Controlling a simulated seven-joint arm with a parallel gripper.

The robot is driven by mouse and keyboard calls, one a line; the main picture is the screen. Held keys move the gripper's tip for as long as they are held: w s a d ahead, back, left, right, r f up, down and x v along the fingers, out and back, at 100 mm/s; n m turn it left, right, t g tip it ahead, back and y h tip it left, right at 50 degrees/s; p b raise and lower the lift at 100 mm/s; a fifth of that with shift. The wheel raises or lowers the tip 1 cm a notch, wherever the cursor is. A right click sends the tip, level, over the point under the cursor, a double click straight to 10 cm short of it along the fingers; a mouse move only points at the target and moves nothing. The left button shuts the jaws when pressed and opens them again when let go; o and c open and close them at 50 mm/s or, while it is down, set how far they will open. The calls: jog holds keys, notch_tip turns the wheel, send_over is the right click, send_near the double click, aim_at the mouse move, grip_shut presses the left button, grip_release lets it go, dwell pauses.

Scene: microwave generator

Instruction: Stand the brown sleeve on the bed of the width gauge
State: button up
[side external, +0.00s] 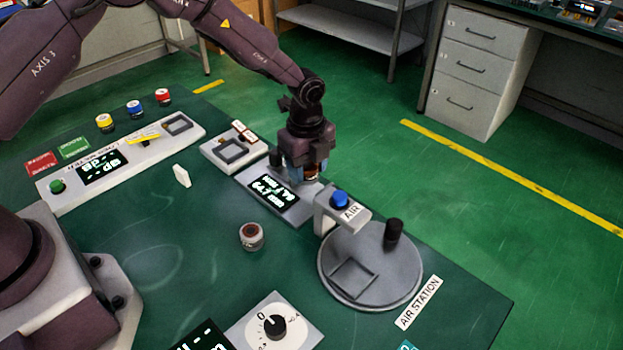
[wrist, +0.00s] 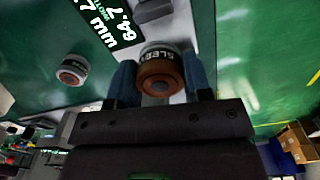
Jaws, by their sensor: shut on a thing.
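The brown sleeve (wrist: 160,72), with a white and dark lettered band, is between the blue fingers of my gripper (wrist: 160,82). In the side view my gripper (side external: 310,174) points down over the right end of the width gauge (side external: 262,202), shut on the sleeve (side external: 312,172), which is mostly hidden by the fingers. The gauge's lit display (side external: 273,193) reads 64.7 mm. Its bed is largely hidden under the gripper and sleeve. I cannot tell whether the sleeve touches the bed.
A similar banded part (side external: 251,236) stands on the green table. The air station's blue-topped post (side external: 341,205) and round plate (side external: 372,275) are close on the right. A grey box with a square recess (side external: 232,151) is behind the gauge. A white piece (side external: 181,176) is to the left.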

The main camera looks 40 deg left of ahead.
aim_at(311, 192)
jog(key=shift+w+f, duration=0.45)
jog(key=shift+f, duration=0.1)
jog(key=shift+w+d+f, duration=0.1)
jog(key=shift+f, duration=1.5)
jog(key=shift+f, duration=0.1)
jog(key=o, duration=1)
